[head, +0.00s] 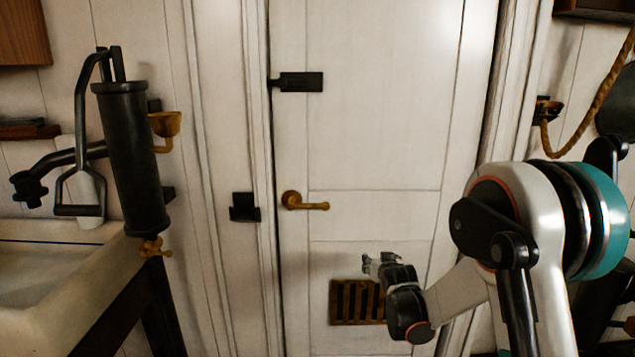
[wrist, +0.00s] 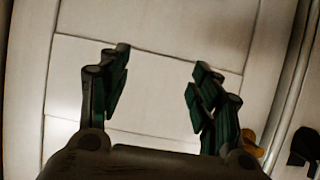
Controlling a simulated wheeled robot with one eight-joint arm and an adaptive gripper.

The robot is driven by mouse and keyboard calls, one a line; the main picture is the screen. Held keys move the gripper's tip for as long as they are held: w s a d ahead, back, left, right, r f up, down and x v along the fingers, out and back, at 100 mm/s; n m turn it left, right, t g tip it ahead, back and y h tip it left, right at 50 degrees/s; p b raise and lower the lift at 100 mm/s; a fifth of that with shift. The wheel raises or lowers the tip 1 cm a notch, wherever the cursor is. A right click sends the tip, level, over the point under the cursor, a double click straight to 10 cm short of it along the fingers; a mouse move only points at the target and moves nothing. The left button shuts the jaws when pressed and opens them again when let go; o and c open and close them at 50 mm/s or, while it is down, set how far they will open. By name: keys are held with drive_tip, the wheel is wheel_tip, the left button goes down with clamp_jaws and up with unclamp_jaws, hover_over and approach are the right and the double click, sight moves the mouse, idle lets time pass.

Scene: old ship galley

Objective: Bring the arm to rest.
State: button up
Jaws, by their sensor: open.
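My gripper (head: 372,264) is in front of the lower part of a white panelled door (head: 375,130) in the head view. My arm reaches in from the right side of that view. In the wrist view my gripper (wrist: 158,80) has its two fingers spread wide, with nothing between them. Behind them is the pale door panel (wrist: 160,70). Whether the fingers touch the door cannot be told, but none seems to press on it.
The door has a brass handle (head: 303,201), a black upper latch (head: 300,82) and a brass vent grille (head: 357,302). A black hand pump (head: 133,160) stands by a pale sink (head: 60,290) at left. A rope (head: 592,105) hangs at upper right.

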drive_tip(key=s+d+r+g, duration=0.1)
drive_tip(key=s+r+g, duration=0.1)
drive_tip(key=s+r, duration=0.7)
drive_tip(key=s+r+g, duration=0.1)
drive_tip(key=s+r, duration=0.4)
drive_tip(key=s, duration=0.8)
drive_tip(key=s+f+g, duration=0.2)
drive_tip(key=s, duration=2.2)
drive_tip(key=shift+f+g, duration=0.3)
drive_tip(key=shift+g, duration=0.1)
drive_tip(key=shift+s, duration=0.1)
